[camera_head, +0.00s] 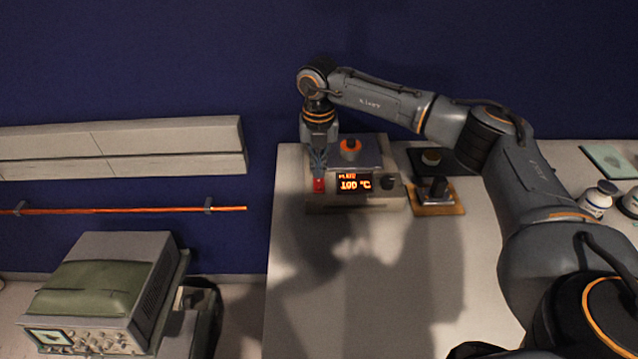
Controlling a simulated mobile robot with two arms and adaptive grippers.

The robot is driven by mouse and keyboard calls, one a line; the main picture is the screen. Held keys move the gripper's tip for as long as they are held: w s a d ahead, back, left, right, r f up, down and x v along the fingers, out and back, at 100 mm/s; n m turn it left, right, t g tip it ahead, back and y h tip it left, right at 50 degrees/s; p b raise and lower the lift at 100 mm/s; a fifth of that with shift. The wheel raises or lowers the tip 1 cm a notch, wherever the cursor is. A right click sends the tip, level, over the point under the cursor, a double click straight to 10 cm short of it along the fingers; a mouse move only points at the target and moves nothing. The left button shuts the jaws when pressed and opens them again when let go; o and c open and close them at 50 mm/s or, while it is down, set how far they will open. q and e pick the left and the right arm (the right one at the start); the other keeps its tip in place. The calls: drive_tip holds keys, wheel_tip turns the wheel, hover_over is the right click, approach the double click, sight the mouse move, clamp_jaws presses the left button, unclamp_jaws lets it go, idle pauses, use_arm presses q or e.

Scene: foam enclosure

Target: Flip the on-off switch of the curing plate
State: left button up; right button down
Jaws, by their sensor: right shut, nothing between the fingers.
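The curing plate (362,202) is a grey box at the back left of the white table. Its lit orange display (354,184) reads 100 °C, with a dark knob (387,184) to its right. A red switch (319,185) is on the front left of the box. My right gripper (318,174) points down with its fingertips shut, right at the switch. I cannot tell whether they touch it, or which way the switch is set. An orange-topped item (350,149) stands on the plate's top. My left gripper is not in view.
A dark tool on a wooden base (435,197) and a black pad (436,161) are right of the plate. White bottles (597,199) stand at the far right. The front of the table (360,300) is clear. An oscilloscope (100,290) stands lower left.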

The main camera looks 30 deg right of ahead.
sight(319, 180)
drive_tip(key=shift+f+b, duration=0.7)
drive_tip(key=shift+f, duration=0.35)
idle(0.6)
drive_tip(key=shift+r+p, duration=2.35)
drive_tip(key=shift+r, duration=1.25)
